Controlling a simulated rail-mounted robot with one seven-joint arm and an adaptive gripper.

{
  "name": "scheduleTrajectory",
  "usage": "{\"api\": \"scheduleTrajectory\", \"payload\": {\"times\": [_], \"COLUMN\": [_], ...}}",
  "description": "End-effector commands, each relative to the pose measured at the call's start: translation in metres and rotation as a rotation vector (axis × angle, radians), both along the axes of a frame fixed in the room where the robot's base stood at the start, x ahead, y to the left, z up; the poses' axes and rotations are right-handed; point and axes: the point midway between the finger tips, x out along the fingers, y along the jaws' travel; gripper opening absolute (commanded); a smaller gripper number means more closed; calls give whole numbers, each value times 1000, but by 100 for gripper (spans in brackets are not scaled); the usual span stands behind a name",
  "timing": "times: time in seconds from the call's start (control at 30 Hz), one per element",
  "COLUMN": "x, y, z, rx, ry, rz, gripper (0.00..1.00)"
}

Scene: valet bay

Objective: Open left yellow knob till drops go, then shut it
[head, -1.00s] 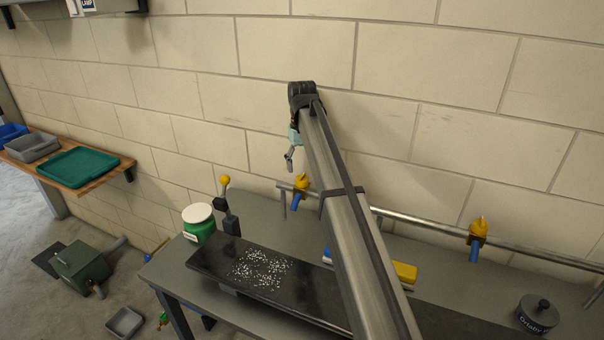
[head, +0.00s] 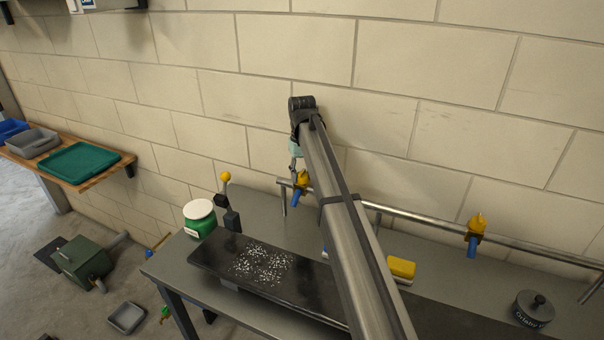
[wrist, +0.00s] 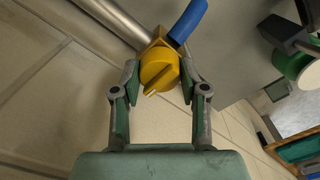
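The left yellow knob (head: 303,178) sits on a brass-coloured valve on the wall-side pipe, with a blue spout (head: 299,198) pointing down. My gripper (head: 296,172) is at this knob, partly hidden by my arm in the head view. In the wrist view the yellow knob (wrist: 159,69) lies between the two fingertips of my gripper (wrist: 160,76). The fingers are spread on either side of it with small gaps, so they do not look clamped. A pale pointer line shows on the knob's face. No drops are visible at the blue spout (wrist: 188,20).
A second yellow knob (head: 478,222) is on the same pipe (head: 430,225) to the right. Below are a dark slab (head: 215,258) with white specks, a green white-lidded jar (head: 199,220), a yellow-topped lever (head: 226,178), a yellow block (head: 402,267) and a dark lidded pot (head: 534,308).

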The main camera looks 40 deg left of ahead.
Motion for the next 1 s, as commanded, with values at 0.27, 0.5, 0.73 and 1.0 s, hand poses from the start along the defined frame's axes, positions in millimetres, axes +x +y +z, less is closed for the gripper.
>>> {"api": "scheduleTrajectory", "payload": {"times": [0.27, 0.5, 0.73, 1.0], "x": [0, 0, 0, 0], "y": [0, 0, 0, 0], "z": [-1, -2, -2, -2], "rx": [-2, -2, -2, -2], "ry": [1, 1, 2, 2], "rz": [-22, -127, -313, -569], "gripper": [9, 9, 9, 9]}}
